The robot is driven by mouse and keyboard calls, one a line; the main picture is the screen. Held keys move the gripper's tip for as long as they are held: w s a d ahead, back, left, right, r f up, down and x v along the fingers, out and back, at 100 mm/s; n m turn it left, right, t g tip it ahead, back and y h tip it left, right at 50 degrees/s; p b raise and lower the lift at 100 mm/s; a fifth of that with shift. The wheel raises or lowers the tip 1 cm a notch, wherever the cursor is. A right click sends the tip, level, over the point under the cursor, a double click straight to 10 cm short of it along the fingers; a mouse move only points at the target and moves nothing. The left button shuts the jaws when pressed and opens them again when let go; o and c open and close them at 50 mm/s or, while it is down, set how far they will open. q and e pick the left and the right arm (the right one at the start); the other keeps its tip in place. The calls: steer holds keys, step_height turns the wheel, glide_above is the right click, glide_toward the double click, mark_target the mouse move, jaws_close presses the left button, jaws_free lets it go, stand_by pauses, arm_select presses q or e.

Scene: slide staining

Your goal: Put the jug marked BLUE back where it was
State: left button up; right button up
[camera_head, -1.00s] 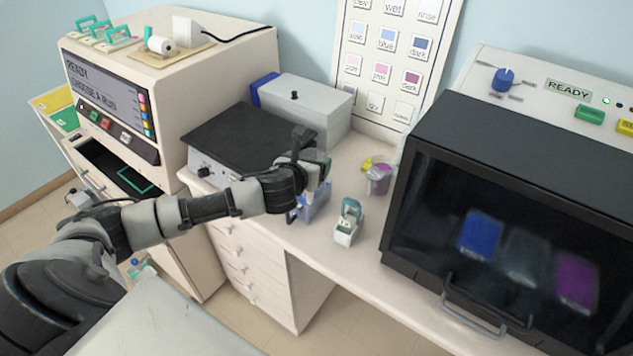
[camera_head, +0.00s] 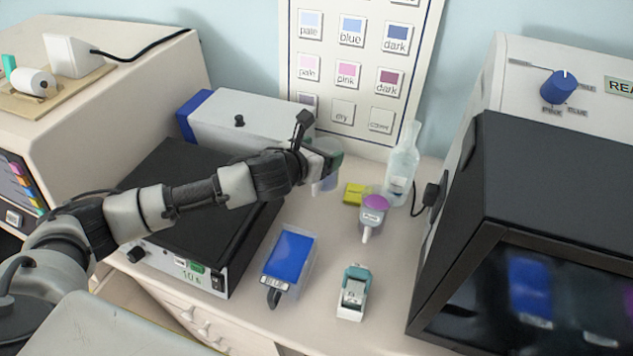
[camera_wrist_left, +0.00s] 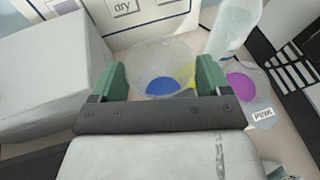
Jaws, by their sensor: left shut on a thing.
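My left gripper (camera_head: 328,160) is shut on a clear jug (camera_head: 326,182) at the back of the bench, behind the blue-filled tray. In the left wrist view the jug (camera_wrist_left: 160,62) sits between the green fingertips, with a little blue liquid at its bottom. I cannot read a label on it, nor tell whether it touches the bench. The clear tray (camera_head: 288,255) marked BLUE holds blue liquid and stands in front of the gripper. The jug marked PINK (camera_head: 373,220) stands to the right and shows in the left wrist view (camera_wrist_left: 252,95). My right gripper is not in view.
A clear bottle (camera_head: 402,168) and a yellow block (camera_head: 354,194) stand close to the right of the held jug. A grey box (camera_head: 250,125) is to its left. A teal and white slide holder (camera_head: 352,295) is at the front. A black cabinet (camera_head: 530,190) bounds the right.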

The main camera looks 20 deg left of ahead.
arm_select(q)
steer(key=f, duration=0.3)
steer(key=shift+s+d, duration=0.2)
steer(key=shift+s, duration=0.05)
steer(key=shift+f, duration=0.3)
steer(key=f, duration=0.3)
steer(key=shift+w+a+f, duration=0.1)
steer(key=shift+w+a, duration=0.05)
steer(key=shift+a, duration=0.05)
steer(key=shift+f, duration=0.55)
steer(key=o, duration=1.3)
steer(key=shift+c, duration=0.2)
steer(key=shift+o, duration=1.3)
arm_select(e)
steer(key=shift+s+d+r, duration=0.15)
